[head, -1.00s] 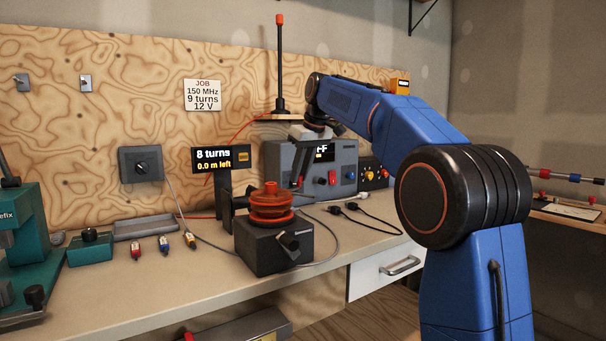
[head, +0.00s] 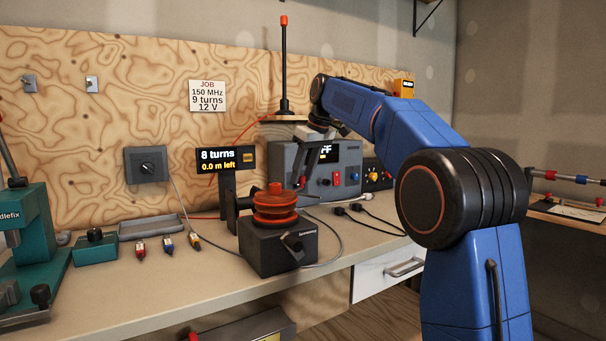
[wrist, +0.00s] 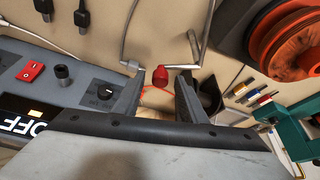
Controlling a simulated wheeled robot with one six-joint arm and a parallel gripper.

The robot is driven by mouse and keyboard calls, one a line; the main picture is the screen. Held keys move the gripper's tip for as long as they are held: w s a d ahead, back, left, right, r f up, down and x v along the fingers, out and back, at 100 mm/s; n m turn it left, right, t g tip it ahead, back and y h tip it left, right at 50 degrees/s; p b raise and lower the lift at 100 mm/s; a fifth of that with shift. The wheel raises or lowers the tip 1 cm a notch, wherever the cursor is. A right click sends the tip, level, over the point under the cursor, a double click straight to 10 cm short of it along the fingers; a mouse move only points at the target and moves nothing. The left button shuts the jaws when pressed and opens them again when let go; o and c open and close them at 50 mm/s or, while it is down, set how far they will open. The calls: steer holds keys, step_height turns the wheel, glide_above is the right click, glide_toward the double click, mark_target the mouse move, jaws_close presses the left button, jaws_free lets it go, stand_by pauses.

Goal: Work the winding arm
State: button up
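The winder, a dark box (head: 277,246) with an orange spool (head: 274,200) on top, stands on the bench. In the wrist view the spool (wrist: 292,42) is at upper right. A bent grey rod (wrist: 128,38) and a red knob (wrist: 172,77) lie by my fingertips. The knob shows between and partly behind the fingers; I cannot tell whether they touch it. My gripper (wrist: 170,82) is open, its fingers apart. In the head view my gripper (head: 312,160) is behind the winder, before the power supply.
The display (head: 226,159) reads 8 turns, 0.0 m left. The power supply (head: 340,172) reads OFF. Cables and black plugs (head: 355,208) lie right of the winder. An antenna (head: 284,70) rises behind. Teal tools, a tray (head: 147,228) and small coloured plugs lie left.

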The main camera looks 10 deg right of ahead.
steer(key=v, duration=1.7)
steer(key=shift+r, duration=0.2)
steer(key=shift+s, duration=0.1)
steer(key=s+d+f+m+h, duration=0.1)
steer(key=s+f+m, duration=0.1)
steer(key=s+f, duration=0.6)
steer(key=s+f+m, duration=0.2)
steer(key=s+f, duration=0.4)
steer(key=s, duration=0.5)
steer(key=s+f+m, duration=0.1)
steer(key=s+f, duration=0.7)
steer(key=f, duration=0.3)
steer(key=s+d+f+m+h, duration=0.1)
steer(key=s+f, duration=0.7)
steer(key=f, duration=0.4)
steer(key=s+d+f+t, duration=0.1)
steer(key=s+f, duration=0.7)
steer(key=f, duration=0.3)
steer(key=shift+s+f+m+h, duration=0.15)
steer(key=shift+m+h, duration=0.15)
steer(key=shift+m, duration=0.1)
